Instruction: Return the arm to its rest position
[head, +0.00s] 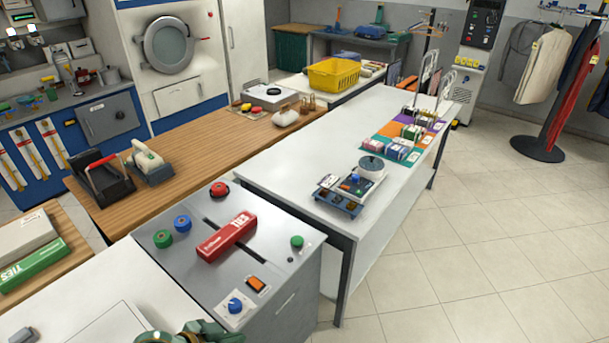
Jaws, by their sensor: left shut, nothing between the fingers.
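My left gripper (205,332) shows only in part at the bottom edge of the head view, as dark green and grey pieces. It is shut and empty, below the grey machine top and apart from the red box. The rest of that arm is mostly cut off by the frame. My right gripper is not in view.
A grey machine (190,265) with a red TIES box (228,236) and coloured knobs stands just beyond the gripper. A white counter (290,180) and a wooden counter (185,165) lie farther off. A green TIES box (35,265) is at left. Tiled floor (480,250) at right is clear.

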